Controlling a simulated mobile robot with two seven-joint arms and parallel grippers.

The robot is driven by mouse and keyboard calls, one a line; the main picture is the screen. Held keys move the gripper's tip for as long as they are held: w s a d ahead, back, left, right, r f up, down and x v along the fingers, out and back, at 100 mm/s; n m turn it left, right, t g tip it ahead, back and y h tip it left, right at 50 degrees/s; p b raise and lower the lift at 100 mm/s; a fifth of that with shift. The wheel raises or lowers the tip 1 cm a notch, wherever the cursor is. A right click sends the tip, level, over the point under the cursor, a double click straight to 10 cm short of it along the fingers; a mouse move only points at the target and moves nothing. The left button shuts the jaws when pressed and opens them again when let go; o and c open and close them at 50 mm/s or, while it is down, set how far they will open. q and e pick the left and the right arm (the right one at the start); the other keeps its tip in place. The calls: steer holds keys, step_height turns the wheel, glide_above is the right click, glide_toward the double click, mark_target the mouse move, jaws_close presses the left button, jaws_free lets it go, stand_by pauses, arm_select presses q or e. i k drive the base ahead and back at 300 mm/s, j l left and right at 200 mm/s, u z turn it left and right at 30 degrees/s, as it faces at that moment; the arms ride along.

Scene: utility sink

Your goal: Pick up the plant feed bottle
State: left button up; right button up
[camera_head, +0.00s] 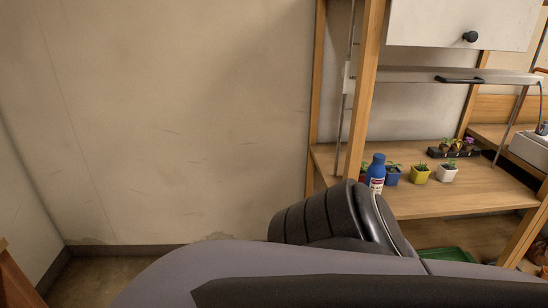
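The plant feed bottle is most likely the blue bottle with a white and red label (376,172). It stands upright at the left front of a wooden shelf (470,195), and its lower end is hidden behind my arm. My arm crosses the bottom of the view from the left, with a dark joint just in front of and below the bottle. I cannot tell whether the arm touches the bottle. Neither gripper shows.
Small potted plants in blue, yellow (419,174) and white pots (447,173) stand right of the bottle. A black seedling tray (454,152) is behind them. A wooden post (364,90) rises just left of the bottle. A green tray (447,255) lies below. The plain wall fills the left.

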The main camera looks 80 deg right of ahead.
mark_target(376, 174)
steer(key=z, duration=3.3)
steer(key=i+l+u, duration=0.3)
steer(key=i+l, duration=0.2)
steer(key=l, duration=0.25)
steer(key=i+l+u, duration=0.15)
steer(key=l, duration=0.25)
steer(key=i+l+u, duration=0.15)
steer(key=i+l, duration=0.15)
steer(key=k+l, duration=0.05)
steer(key=l, duration=0.05)
